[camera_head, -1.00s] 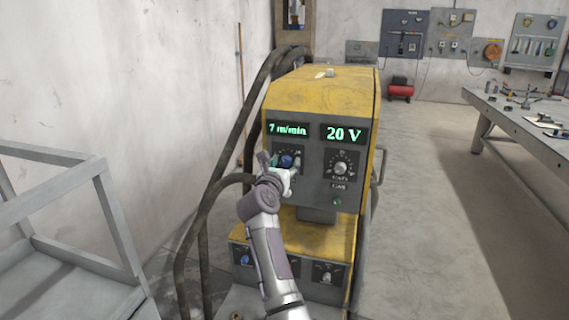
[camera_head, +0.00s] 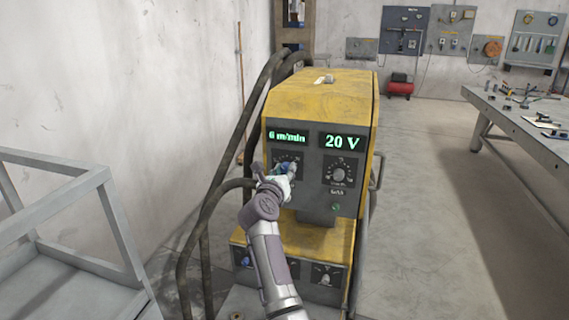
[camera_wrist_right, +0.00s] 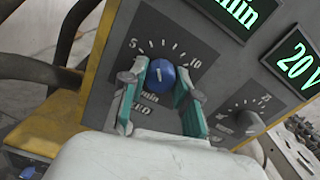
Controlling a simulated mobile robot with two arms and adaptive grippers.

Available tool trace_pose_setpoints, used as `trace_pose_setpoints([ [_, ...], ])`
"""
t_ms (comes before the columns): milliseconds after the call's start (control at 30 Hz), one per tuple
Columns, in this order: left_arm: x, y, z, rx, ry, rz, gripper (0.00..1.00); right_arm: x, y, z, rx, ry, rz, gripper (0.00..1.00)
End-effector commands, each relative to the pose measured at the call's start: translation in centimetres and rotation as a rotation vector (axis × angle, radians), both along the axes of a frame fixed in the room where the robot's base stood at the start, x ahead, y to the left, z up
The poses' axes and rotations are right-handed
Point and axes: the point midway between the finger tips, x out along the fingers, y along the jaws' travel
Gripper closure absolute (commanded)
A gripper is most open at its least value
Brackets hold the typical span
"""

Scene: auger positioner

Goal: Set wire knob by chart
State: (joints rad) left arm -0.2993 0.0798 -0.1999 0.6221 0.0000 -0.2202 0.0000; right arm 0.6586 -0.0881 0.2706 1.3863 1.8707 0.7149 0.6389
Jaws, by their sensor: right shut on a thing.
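The yellow and grey welding machine (camera_head: 318,95) stands ahead, with a left display (camera_head: 287,136) reading 6 m/min and a right display (camera_head: 343,141) reading 20 V. The blue wire knob (camera_wrist_right: 161,75) sits on a dial marked from 5 to 10, and its white line points up and slightly left in the right wrist view. My right gripper (camera_wrist_right: 158,88) is shut on the blue knob, one green finger on each side. In the head view my right gripper (camera_head: 283,178) hides most of that dial. The voltage knob (camera_head: 339,174) is grey and untouched. No chart is readable. My left gripper is not in view.
A grey metal frame (camera_head: 60,250) stands at the left, and thick dark hoses (camera_head: 207,215) run beside the machine. A workbench (camera_head: 520,125) with tools is at the right. The floor between machine and bench is clear.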

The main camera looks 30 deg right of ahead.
Motion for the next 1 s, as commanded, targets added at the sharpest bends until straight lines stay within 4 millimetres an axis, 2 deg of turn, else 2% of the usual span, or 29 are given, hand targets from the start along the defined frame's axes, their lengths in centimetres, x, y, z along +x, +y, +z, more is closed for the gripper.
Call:
trace_pose_setpoints([
  [33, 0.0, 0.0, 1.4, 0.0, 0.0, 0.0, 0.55, 0.0, 0.0, 0.5, -0.024, 0.035, 0.0, 1.0],
  [100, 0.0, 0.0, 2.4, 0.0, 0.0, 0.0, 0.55, 0.0, 0.0, 0.6, -0.066, 0.083, 0.001, 1.0],
  [500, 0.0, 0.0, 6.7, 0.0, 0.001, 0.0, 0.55, 0.0, 0.0, 0.4, -0.282, 0.334, 0.002, 1.0],
  [700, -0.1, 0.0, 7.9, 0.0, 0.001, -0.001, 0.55, 0.0, 0.0, 0.3, -0.354, 0.417, 0.002, 1.0],
  [1000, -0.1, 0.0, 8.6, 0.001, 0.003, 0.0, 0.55, 0.0, 0.0, 0.1, -0.404, 0.475, 0.001, 1.0],
])
